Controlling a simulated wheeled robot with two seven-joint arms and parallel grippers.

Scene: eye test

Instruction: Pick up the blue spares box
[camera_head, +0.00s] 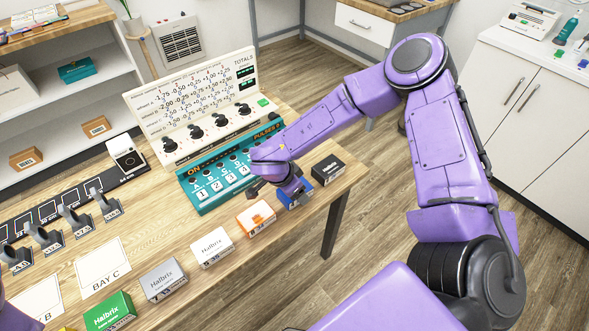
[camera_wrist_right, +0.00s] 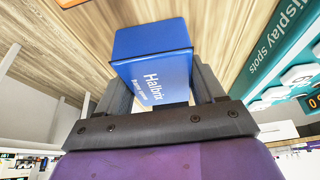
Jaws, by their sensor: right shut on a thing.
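The blue spares box (camera_head: 297,203) is at the front right of the wooden table, between an orange box and a black box. My right gripper (camera_head: 289,187) is shut on it from above and partly covers it. In the right wrist view, the blue box (camera_wrist_right: 155,62) with white "Halbrix" lettering sits between the two dark fingers of my right gripper (camera_wrist_right: 161,88). I cannot tell whether its underside touches the table. My left gripper is not in view.
An orange box (camera_head: 256,217) and a black box (camera_head: 327,169) stand close on either side. White (camera_head: 212,247), grey (camera_head: 163,279) and green (camera_head: 110,312) boxes continue the row. A teal button panel (camera_head: 216,187) stands behind, below a white totals board (camera_head: 190,105).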

